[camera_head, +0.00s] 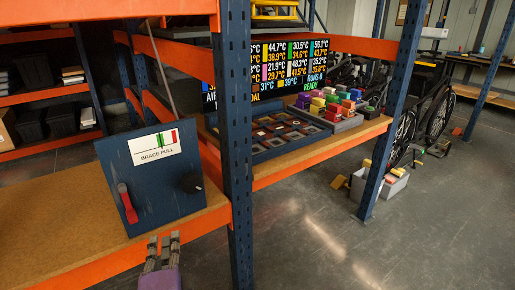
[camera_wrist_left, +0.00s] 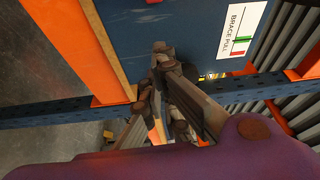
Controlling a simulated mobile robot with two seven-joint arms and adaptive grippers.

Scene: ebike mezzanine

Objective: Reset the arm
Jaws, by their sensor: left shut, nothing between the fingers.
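A dark blue panel box (camera_head: 150,205) stands on the wooden shelf in the head view. It carries a white gauge label reading BRACE PULL (camera_head: 155,149) with green and red marks, a red lever (camera_head: 127,203) at lower left and a black knob (camera_head: 191,184) at right. A thin rod (camera_head: 165,75) rises behind it. My left gripper (camera_head: 164,241), with a purple body, is shut and empty in front of the panel's lower edge. In the left wrist view, its fingers (camera_wrist_left: 160,62) overlap the blue panel (camera_wrist_left: 130,35); contact cannot be told. My right gripper is not in view.
A blue rack post (camera_head: 236,150) stands right of the panel. Orange beams edge the shelves. Beyond are a compartment tray (camera_head: 262,154), a bin of coloured blocks (camera_head: 343,124), a lit display (camera_head: 300,65) and a floor crate (camera_head: 385,193). The floor at right front is clear.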

